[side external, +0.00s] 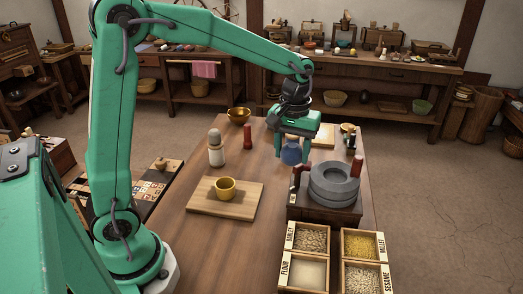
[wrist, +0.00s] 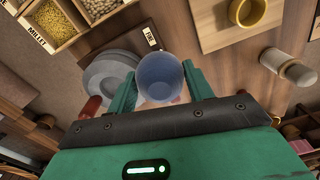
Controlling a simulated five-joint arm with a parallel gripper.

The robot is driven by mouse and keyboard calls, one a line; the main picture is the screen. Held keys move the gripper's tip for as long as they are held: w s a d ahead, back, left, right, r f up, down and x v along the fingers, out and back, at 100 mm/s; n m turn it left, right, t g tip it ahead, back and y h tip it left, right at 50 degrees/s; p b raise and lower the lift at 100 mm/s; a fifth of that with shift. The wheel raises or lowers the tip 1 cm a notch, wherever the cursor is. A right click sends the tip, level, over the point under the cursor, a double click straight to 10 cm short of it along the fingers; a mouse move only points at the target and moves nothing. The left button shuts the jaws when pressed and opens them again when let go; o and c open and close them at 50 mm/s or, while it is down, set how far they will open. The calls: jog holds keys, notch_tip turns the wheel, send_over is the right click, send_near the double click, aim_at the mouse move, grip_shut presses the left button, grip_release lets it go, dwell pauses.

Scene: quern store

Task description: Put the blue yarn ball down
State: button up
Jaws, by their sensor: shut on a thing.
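The blue yarn ball (side external: 291,153) is a rounded, smooth-looking blue thing; I cannot make out strands. My gripper (side external: 292,157) points down and is shut on it, one finger on each side. In the wrist view the ball (wrist: 160,76) sits between the fingers of my gripper (wrist: 161,84) and hides part of what lies beyond. In the side view it shows behind the grey stone quern (side external: 333,184), over the far part of the wooden table (side external: 234,241). I cannot tell how far above the table it is.
A yellow cup (side external: 226,189) stands on a board (side external: 199,205). Labelled grain boxes (side external: 359,245) are at the near end. The table's middle is bare.

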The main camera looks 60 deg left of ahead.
jog(key=s+d+m, duration=0.1)
jog(key=s+d, duration=0.3)
jog(key=s, duration=0.3)
jog(key=s+d+f, duration=0.1)
jog(key=s+d, duration=0.3)
jog(key=s, duration=0.4)
jog(key=s+d+m, duration=0.1)
jog(key=s+d, duration=0.3)
jog(key=s, duration=0.3)
jog(key=shift+a+f, duration=0.2)
jog(key=shift+f, duration=2.45)
jog(key=shift+w+a, duration=0.1)
jog(key=shift+w, duration=0.05)
jog(key=w+a+f, duration=0.2)
jog(key=a, duration=0.1)
jog(key=w+a+f, duration=0.2)
jog(key=w+a, duration=0.1)
jog(key=w+a+f, duration=0.2)
jog(key=a+f, duration=0.1)
jog(key=shift+w, duration=0.15)
jog(key=shift+d+f, duration=0.1)
jog(key=shift+f, duration=0.05)
jog(key=shift+f, duration=1.85)
jog(key=shift+f, duration=0.1)
